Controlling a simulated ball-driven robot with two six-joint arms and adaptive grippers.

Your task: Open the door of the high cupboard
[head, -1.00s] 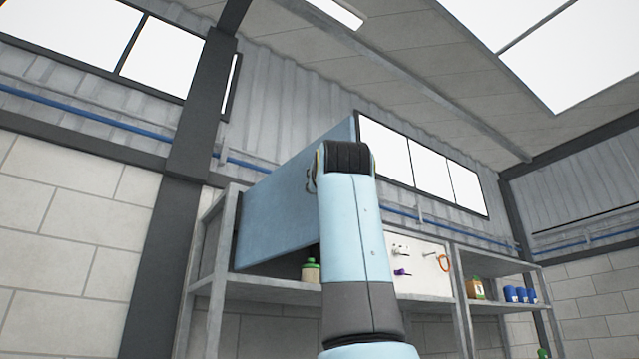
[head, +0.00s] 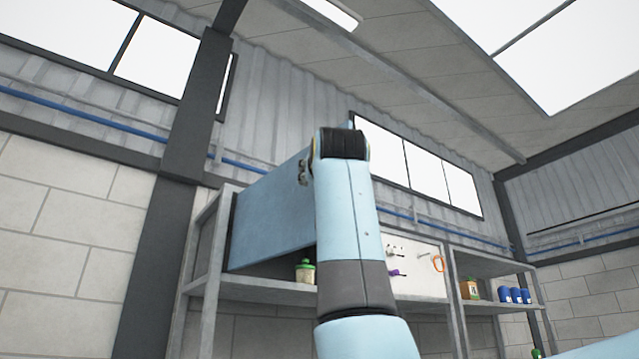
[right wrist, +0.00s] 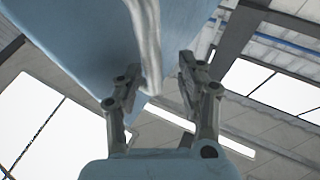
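The high cupboard is a blue box (head: 270,225) on the grey shelf frame at centre left in the head view. Its right part is hidden behind my raised right arm. I cannot tell its door from its side there. In the right wrist view a large blue panel (right wrist: 75,40) fills the upper left, with a pale upright bar, like a handle (right wrist: 151,50), on it. My right gripper (right wrist: 158,76) has its fingers apart, one on each side of the bar's lower end. Whether they touch it is unclear. My left gripper is not in view.
The grey shelf (head: 265,290) under the cupboard holds a green-lidded jar (head: 305,271). A white tool board (head: 418,268) hangs to the right. Beyond it another shelf carries an orange-brown container (head: 469,289) and blue cans (head: 515,295).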

